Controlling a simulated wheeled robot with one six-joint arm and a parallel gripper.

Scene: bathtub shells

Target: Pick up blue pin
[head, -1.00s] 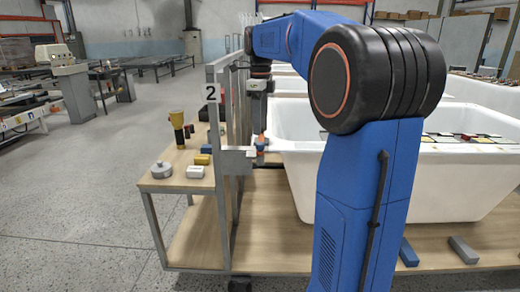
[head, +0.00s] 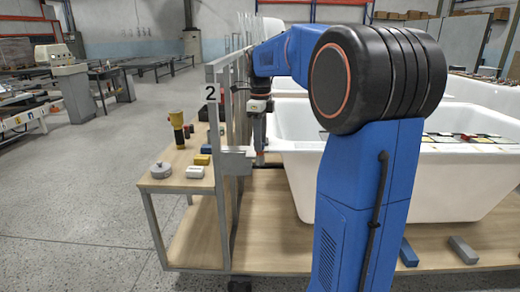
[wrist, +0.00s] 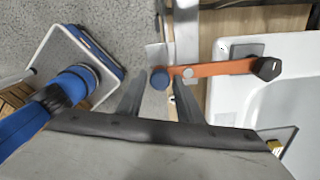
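The blue pin (wrist: 159,78) shows its round blue top in the wrist view, at the left end of an orange bar (wrist: 215,69). My gripper (wrist: 160,90) is open, with one finger to each side of the pin in the picture. I cannot tell whether the fingertips are level with the pin or still above it. In the head view my gripper (head: 259,155) points down beside the grey bracket at the tub's near left corner. The pin cannot be made out there.
In the head view a wooden side table (head: 178,180) left of the grey frame (head: 212,120) holds a yellow-and-black tool, a grey round part and small blocks.

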